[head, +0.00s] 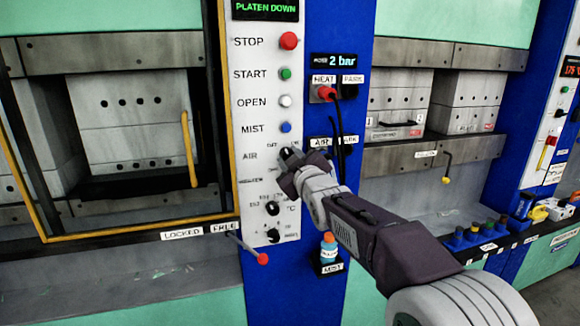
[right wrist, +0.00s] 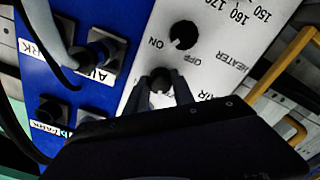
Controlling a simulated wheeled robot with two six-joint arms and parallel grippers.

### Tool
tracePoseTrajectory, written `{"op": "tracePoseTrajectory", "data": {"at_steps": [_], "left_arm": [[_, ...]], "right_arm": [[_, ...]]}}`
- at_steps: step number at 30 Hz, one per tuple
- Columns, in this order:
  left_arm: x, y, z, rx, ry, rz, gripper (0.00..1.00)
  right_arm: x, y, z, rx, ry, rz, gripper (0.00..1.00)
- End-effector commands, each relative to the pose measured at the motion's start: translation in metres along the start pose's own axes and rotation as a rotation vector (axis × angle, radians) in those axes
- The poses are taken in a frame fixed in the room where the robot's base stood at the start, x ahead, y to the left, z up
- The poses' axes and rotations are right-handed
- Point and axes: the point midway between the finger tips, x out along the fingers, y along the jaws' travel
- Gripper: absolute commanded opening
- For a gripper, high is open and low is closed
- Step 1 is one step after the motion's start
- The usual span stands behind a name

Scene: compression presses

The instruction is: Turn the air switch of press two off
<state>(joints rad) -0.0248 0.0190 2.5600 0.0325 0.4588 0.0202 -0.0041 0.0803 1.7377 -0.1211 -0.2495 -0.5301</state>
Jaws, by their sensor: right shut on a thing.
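The white control panel (head: 262,115) carries an AIR label and a dark air switch knob (head: 291,153) below the blue MIST button. My right gripper (head: 290,163) is at this knob, shut on it. In the right wrist view, which is upside down, the two dark fingertips (right wrist: 160,76) close around the air switch knob (right wrist: 160,84), beside the partly covered AIR label. The fingers cover most of the knob, so I cannot tell which way it points. The OFF and ON marks above it show small in the head view. My left gripper is not in view.
The heater knob (right wrist: 184,35) is close by on the same panel. The temperature dial (head: 272,208) is lower down. A blue column (head: 330,190) with hose sockets and a hanging black cable (head: 340,125) stands right of the panel. A yellow-framed press door (head: 228,120) is left.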

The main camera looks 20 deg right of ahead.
Motion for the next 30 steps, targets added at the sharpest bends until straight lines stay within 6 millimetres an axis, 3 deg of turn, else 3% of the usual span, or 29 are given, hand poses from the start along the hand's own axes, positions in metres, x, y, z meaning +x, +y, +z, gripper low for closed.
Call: {"op": "tracePoseTrajectory", "data": {"at_steps": [9,26,27,29,30], "left_arm": [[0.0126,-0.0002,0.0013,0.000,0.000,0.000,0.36],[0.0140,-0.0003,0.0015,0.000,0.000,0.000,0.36],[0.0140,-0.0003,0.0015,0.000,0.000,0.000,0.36],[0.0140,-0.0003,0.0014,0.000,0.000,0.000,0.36],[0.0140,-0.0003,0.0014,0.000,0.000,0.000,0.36]], "right_arm": [[0.0000,-0.0002,0.0006,-0.124,0.000,0.000,0.00],[0.0001,0.0003,-0.0002,-0.156,0.000,0.000,0.00],[0.0001,0.0003,-0.0003,-0.156,0.000,0.000,0.33],[0.0001,0.0003,-0.0002,-0.155,0.000,0.000,0.49],[0.0001,0.0003,-0.0002,-0.155,0.000,0.000,0.52]]}}
